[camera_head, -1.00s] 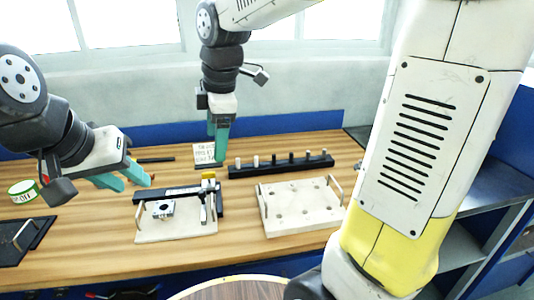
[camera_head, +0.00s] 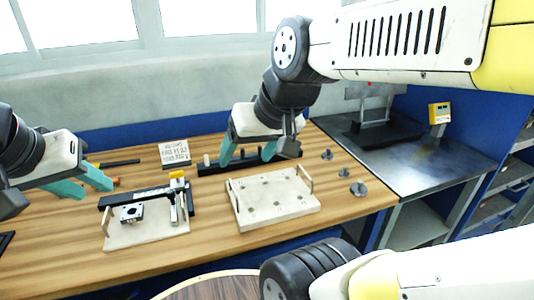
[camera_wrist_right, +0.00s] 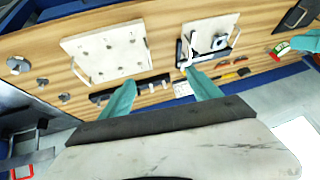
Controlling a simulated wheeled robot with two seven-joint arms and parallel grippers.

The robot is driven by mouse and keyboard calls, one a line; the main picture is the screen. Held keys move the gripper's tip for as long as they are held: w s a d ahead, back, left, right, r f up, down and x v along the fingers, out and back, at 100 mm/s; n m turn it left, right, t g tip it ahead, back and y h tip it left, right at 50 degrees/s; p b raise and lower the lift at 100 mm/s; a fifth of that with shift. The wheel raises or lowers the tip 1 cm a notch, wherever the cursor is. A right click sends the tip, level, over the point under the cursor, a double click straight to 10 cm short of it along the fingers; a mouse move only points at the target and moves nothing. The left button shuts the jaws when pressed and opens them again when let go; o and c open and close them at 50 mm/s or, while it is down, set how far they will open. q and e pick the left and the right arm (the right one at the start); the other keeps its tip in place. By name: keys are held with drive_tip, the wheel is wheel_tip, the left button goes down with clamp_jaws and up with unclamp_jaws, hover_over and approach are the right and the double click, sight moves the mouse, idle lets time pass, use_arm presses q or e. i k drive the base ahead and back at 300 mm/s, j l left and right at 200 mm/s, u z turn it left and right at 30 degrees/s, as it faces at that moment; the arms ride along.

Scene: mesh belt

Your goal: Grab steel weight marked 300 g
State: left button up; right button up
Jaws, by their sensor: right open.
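Three grey steel weights stand on the right end of the wooden table: a far one (camera_head: 327,154), a middle one (camera_head: 344,172) and a near, largest one (camera_head: 358,188). They also show at the left of the right wrist view, as the large (camera_wrist_right: 18,64), middle (camera_wrist_right: 42,82) and small weight (camera_wrist_right: 64,97). Their markings are too small to read. My right gripper (camera_head: 248,153) is open and empty, left of the weights, above the black peg rack (camera_head: 208,169).
A pale board with holes and handles (camera_head: 272,200) lies left of the weights. A clamp fixture (camera_head: 140,235) is further left. A dark metal bench (camera_head: 410,160) with a yellow device (camera_head: 439,113) adjoins the table's right edge.

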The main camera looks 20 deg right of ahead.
sight(358, 189)
drive_tip(key=z, duration=1.75)
drive_tip(key=i+l+u, duration=0.2)
drive_tip(key=i+l, duration=0.1)
drive_tip(key=l, duration=0.05)
